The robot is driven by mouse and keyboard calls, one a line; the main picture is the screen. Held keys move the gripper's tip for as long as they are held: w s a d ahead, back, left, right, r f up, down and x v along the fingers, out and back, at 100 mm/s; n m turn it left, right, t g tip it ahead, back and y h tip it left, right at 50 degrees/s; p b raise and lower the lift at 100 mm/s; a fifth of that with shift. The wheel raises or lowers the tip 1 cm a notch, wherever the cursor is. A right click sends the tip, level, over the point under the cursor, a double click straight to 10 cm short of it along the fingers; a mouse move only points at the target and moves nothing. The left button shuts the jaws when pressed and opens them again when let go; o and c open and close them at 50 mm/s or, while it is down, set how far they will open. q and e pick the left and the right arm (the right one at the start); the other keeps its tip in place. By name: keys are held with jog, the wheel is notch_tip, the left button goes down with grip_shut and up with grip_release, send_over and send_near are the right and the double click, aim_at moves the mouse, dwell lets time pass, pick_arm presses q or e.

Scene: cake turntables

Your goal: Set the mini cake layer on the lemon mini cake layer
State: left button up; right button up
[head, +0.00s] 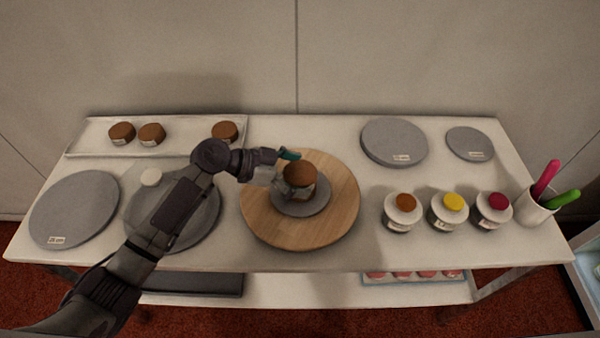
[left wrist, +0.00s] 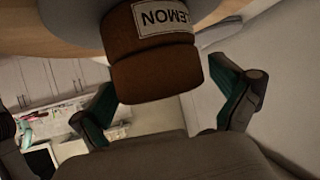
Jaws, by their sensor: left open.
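The brown mini cake layer (head: 299,173) sits on top of the lemon mini cake layer (left wrist: 135,40), touching it, in a two-layer stack. The lower layer carries a white label reading LEMON. The mini cake layer also shows in the left wrist view (left wrist: 155,78), where the picture is upside down. The stack stands on a small grey disc (head: 302,208) on the round wooden board (head: 260,222). My left gripper (head: 284,168) is open at the stack's left, its teal-lined fingers on either side of the upper layer. My right gripper is out of view.
A white tray (head: 185,141) at back left holds three brown cakes. Grey turntables (head: 75,208) stand at left and at back right (head: 394,141). Three small tubs, the nearest brown-topped (head: 403,212), and a white cup (head: 533,207) with pink and green tools stand at right.

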pick_arm(q)
jog(key=shift+r, duration=0.2)
jog(key=shift+a, duration=0.3)
jog(key=b+v, duration=0.2)
jog(key=v, duration=0.9)
jog(key=shift+r, duration=0.2)
